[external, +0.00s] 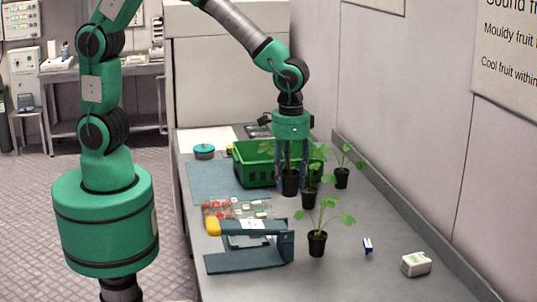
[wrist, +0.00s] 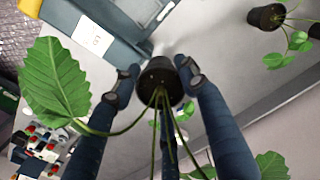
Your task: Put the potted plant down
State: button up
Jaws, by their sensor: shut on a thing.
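A small black pot with a green-leaved plant (external: 290,184) is between the fingers of my gripper (external: 291,180) in the external view, in front of the green crate. In the wrist view the black pot (wrist: 160,80) sits between the fingertips of my gripper (wrist: 160,82), with its stems and a large leaf spreading toward the camera. My gripper is shut on this pot. The pot looks roughly upright; I cannot tell whether its bottom touches the table.
Other potted plants stand close by: one just in front (external: 309,199), one to the right (external: 341,178), one nearer (external: 317,243). A green crate (external: 250,178) is behind; a blue-grey device with a yellow end (external: 285,243) is in front. The table's right front is mostly clear.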

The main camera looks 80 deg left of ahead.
jog(key=s+a+r+n, duration=0.1)
jog(key=s+a+n, duration=0.3)
jog(key=a, duration=1)
jog(key=s+a+n, duration=0.3)
jog(key=s+a, duration=0.1)
jog(key=a, duration=1)
jog(key=s+a+f+n, duration=0.2)
jog(key=s+a+n, duration=0.2)
jog(key=s+a, duration=0.55)
jog(key=s+a+f+n, duration=0.1)
jog(key=s+a+n, duration=0.35)
jog(key=s, duration=0.95)
notch_tip(320, 180, down, 10)
jog(key=shift+w+d+r+b, duration=0.2)
jog(key=shift+w+b, duration=0.1)
jog(key=shift+b, duration=0.15)
jog(key=shift+w+a, duration=0.15)
jog(key=w+a, duration=0.2)
jog(key=w, duration=0.2)
jog(key=w+a+f+b, duration=0.1)
jog(key=w+a, duration=0.2)
jog(key=w, duration=0.2)
jog(key=w+a+b, duration=0.1)
jog(key=w+a, duration=0.2)
jog(key=w, duration=0.1)
jog(key=shift+w+a+f, duration=0.1)
jog(key=shift+w+f, duration=0.1)
